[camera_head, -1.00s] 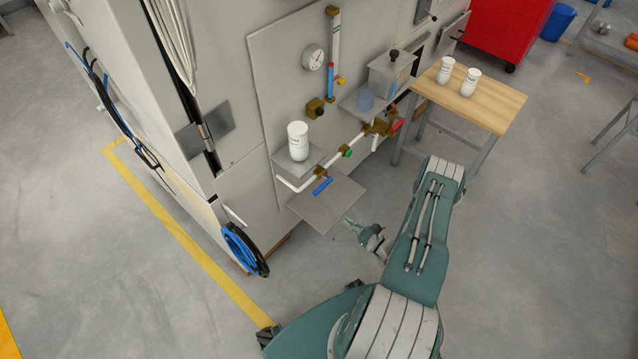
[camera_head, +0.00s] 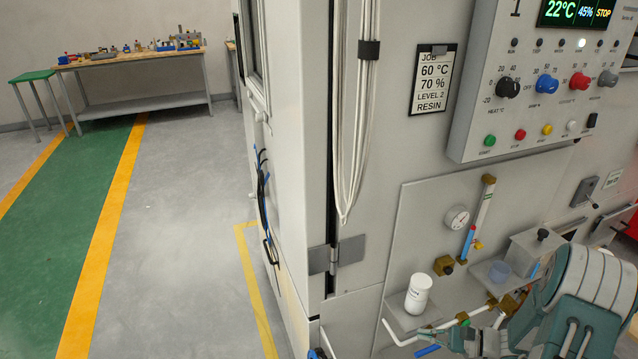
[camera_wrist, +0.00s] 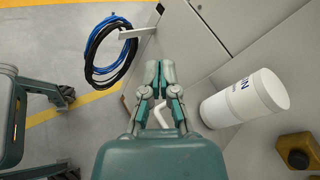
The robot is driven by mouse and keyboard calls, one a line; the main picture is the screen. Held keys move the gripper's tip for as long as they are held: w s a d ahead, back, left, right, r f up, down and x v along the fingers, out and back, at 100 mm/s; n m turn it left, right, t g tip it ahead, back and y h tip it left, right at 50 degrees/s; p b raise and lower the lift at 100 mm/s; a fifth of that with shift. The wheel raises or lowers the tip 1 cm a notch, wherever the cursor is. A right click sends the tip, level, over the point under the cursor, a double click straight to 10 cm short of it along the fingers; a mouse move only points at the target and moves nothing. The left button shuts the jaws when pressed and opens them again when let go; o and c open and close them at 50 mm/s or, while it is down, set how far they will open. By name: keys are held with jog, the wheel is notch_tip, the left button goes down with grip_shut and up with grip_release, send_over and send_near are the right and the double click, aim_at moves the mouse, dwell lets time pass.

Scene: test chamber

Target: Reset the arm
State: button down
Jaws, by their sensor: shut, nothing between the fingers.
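My gripper (camera_wrist: 160,72) shows in the wrist view with its two teal fingers together and nothing between them. A white bottle (camera_wrist: 245,98) with dark lettering is to the right of the fingers, apart from them. In the head view my arm is folded at the lower right, in front of the machine. The same white bottle (camera_head: 418,294) stands upright on a small shelf left of the arm.
The grey machine (camera_head: 375,150) fills the right, with a control panel (camera_head: 545,100), white pipe and valves low down. Coiled blue and black hoses (camera_wrist: 113,50) hang left of the gripper. Open floor (camera_head: 190,230) lies left. A workbench (camera_head: 135,70) stands far back.

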jog(key=s+a+r+n+g+h, duration=0.2)
jog(key=a+r+n+g, duration=0.3)
jog(key=r, duration=0.4)
jog(key=s+a+r+n+t+h, duration=0.2)
jog(key=s+r+n+h, duration=0.3)
jog(key=s+r, duration=0.3)
jog(key=s+a+r+n+t+h, duration=0.2)
jog(key=s+r+n+h, duration=0.4)
jog(key=s+r, duration=0.3)
notch_tip(320, 180, up, 3)
jog(key=shift+s+a+f+n+t+h, duration=0.2)
jog(key=shift+s+a+n+t+h, duration=0.15)
jog(key=shift+a+h, duration=0.25)
